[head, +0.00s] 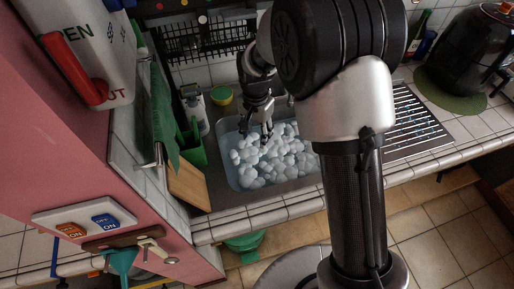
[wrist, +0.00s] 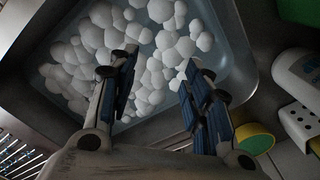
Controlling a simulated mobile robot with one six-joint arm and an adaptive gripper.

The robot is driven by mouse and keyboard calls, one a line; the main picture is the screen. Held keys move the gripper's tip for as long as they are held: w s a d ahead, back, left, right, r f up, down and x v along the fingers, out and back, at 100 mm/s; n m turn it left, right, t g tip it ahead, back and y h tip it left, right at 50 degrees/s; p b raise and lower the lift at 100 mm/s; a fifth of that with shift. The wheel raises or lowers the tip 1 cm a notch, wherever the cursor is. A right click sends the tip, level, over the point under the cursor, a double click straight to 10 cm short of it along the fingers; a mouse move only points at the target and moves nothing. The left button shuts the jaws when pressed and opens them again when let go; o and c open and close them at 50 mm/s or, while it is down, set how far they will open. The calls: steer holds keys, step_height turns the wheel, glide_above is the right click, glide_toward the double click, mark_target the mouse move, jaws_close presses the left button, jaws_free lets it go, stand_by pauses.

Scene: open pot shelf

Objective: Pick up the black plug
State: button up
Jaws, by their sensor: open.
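I cannot make out a black plug in either view. The sink (head: 226,165) is filled with white foam balls (head: 275,160), which hide its floor. The foam (wrist: 150,75) also fills the middle of the wrist view. My gripper (head: 267,132) reaches down over the sink, near the far part of the foam. In the wrist view, my gripper (wrist: 160,63) has its two blue-padded fingers spread apart, with only foam showing between them. I cannot tell whether the fingertips touch the foam.
A white bottle (head: 196,110), a yellow-green bowl (head: 222,95) and a green container (head: 191,147) stand left of and behind the sink. A wooden board (head: 188,184) leans at its left. A ridged drainer (head: 418,122) lies right, with a dark pot (head: 468,48) beyond.

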steer(key=b, duration=0.4)
glide_above(255, 162)
steer(key=f, duration=1.1)
steer(key=shift+s+d+f, duration=0.1)
steer(key=shift+d+f, duration=0.1)
steer(key=shift+a+f+b, duration=0.15)
steer(key=shift+f+b, duration=0.95)
steer(key=shift+f, duration=1.8)
jaws_close()
